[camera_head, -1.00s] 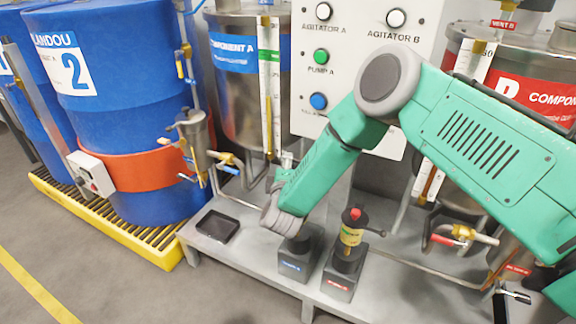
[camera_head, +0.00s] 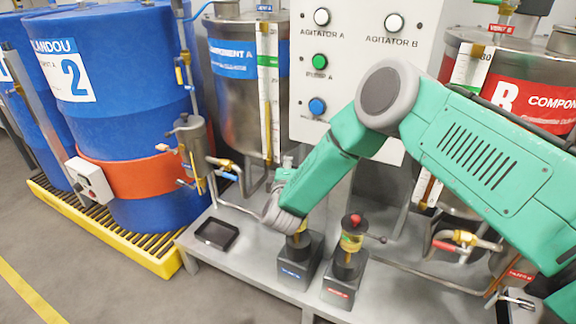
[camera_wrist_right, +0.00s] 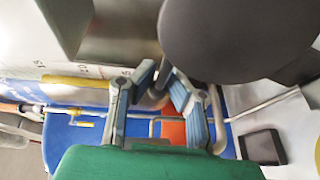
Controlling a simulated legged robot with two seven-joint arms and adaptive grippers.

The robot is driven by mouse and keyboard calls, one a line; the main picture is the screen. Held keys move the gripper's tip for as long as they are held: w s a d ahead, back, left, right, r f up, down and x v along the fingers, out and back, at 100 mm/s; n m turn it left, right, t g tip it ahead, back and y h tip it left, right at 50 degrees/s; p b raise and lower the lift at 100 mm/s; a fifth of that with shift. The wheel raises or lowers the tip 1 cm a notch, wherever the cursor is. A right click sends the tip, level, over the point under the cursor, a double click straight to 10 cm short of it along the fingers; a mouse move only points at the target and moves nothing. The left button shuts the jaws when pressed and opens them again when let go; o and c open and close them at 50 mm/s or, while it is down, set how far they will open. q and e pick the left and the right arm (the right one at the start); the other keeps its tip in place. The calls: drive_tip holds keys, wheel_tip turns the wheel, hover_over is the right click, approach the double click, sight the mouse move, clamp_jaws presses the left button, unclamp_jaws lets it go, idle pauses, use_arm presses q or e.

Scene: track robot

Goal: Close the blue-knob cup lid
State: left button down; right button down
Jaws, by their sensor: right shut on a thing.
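The cup (camera_head: 299,240) shows as a small yellow part on the dark block with a blue label (camera_head: 296,268). My right wrist hides its upper part in the head view. A large dark rounded thing (camera_wrist_right: 240,40), apparently the cup's lid, is right beside the fingertips; the blue knob itself is hidden. In the head view the wrist covers the right gripper's fingers. My left gripper is not in view.
A second cup with a red knob (camera_head: 352,240) stands on a dark block just right. A small black tray (camera_head: 216,233) lies on the bench to the left and also shows in the wrist view (camera_wrist_right: 263,146). Pipes and tanks stand behind; blue drums (camera_head: 120,85) are at left.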

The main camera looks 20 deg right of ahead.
drive_tip(key=s+a+n+t+b, duration=0.1)
drive_tip(key=t, duration=0.1)
drive_tip(key=s+a+n+t+h+b, duration=0.1)
drive_tip(key=t, duration=0.1)
drive_tip(key=shift+s+a+n+t, duration=0.2)
drive_tip(key=shift+a+n+t, duration=0.1)
drive_tip(key=shift+a+t, duration=0.1)
drive_tip(key=shift+d, duration=0.1)
drive_tip(key=c, duration=1.7)
unclamp_jaws()
drive_tip(key=shift+w, duration=0.1)
